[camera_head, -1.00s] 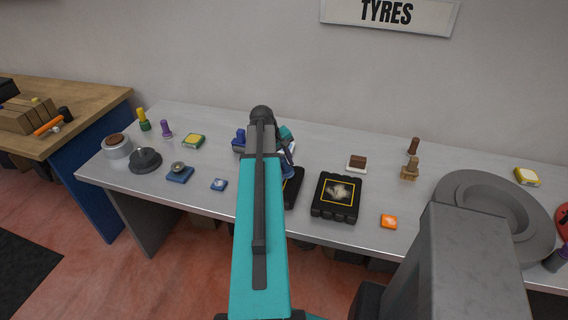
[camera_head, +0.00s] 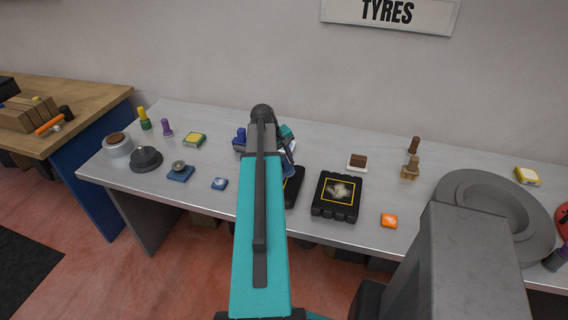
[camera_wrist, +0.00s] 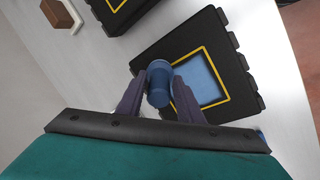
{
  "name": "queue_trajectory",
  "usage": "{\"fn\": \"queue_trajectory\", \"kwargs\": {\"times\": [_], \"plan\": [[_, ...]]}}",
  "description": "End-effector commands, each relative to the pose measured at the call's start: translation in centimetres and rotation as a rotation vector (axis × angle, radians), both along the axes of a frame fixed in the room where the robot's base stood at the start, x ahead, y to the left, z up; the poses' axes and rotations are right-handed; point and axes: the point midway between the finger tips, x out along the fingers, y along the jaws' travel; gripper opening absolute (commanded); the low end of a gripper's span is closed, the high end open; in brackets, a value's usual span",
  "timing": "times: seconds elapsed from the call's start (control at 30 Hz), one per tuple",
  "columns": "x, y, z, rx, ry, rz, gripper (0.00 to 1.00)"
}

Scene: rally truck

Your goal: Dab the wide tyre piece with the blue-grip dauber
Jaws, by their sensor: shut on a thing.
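My gripper (camera_wrist: 160,88) is shut on the blue-grip dauber (camera_wrist: 159,72), seen end-on in the wrist view. It is over a black tyre piece (camera_wrist: 236,104) with a yellow outlined square, blue inside. The dauber's lower end is hidden, so I cannot tell whether it touches. In the head view my arm covers most of this piece; its right edge (camera_head: 296,187) shows. A second black tyre piece (camera_head: 319,209) lies to its right, with a whitish smudge inside its yellow square. It is partly visible in the wrist view too (camera_wrist: 130,24). I cannot tell which is wider.
A brown block on a white base (camera_head: 357,162) and a brown stamp (camera_head: 410,169) stand behind.

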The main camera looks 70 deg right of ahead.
Motion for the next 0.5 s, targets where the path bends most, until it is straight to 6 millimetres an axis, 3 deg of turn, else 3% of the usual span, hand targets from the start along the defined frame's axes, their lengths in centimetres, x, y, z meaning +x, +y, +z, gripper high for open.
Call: {"fn": "queue_trajectory", "kwargs": {"times": [0.5], "plan": [[0.03, -0.94, -0.07, 0.0, 0.0, 0.0, 0.11]]}}
